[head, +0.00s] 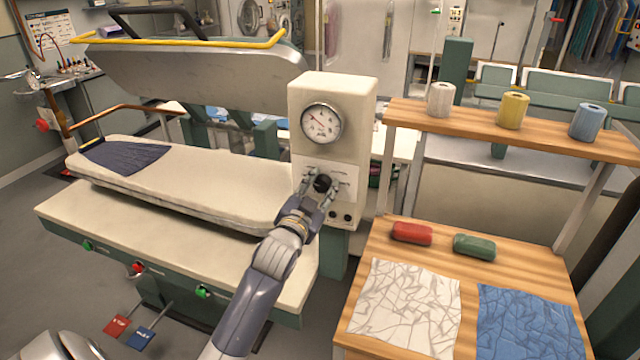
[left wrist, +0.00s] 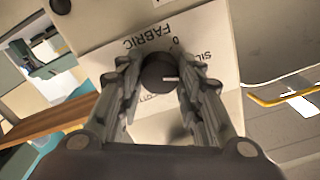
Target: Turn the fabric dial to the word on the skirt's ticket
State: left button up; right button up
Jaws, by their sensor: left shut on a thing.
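The fabric dial (head: 322,183) is a black knob on a white label plate on the press's cream control box. My left gripper (head: 318,186) is shut on it, one finger on each side. In the left wrist view the dial (left wrist: 158,73) sits between the two fingers, and its white mark points right in the picture. The plate (left wrist: 112,63) reads FABRIC upside down, with a 0 and a word starting SIL; other words are partly hidden by the fingers. The dark blue skirt (head: 122,157) lies on the padded board's left end. I cannot read a ticket on it. My right gripper is not in view.
A pressure gauge (head: 321,123) is above the dial, and small black knobs (head: 341,216) are below it. The raised press head (head: 190,75) hangs over the padded board (head: 200,185). A wooden table (head: 400,240) with cloths and red and green blocks stands at right.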

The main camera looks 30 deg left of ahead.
pick_arm(q)
jog(key=shift+n+p, duration=0.35)
jog(key=shift+n, duration=0.85)
jog(key=shift+f, duration=0.1)
jog(key=o, duration=1.1)
jog(key=shift+c, duration=0.2)
jog(key=v, duration=1.2)
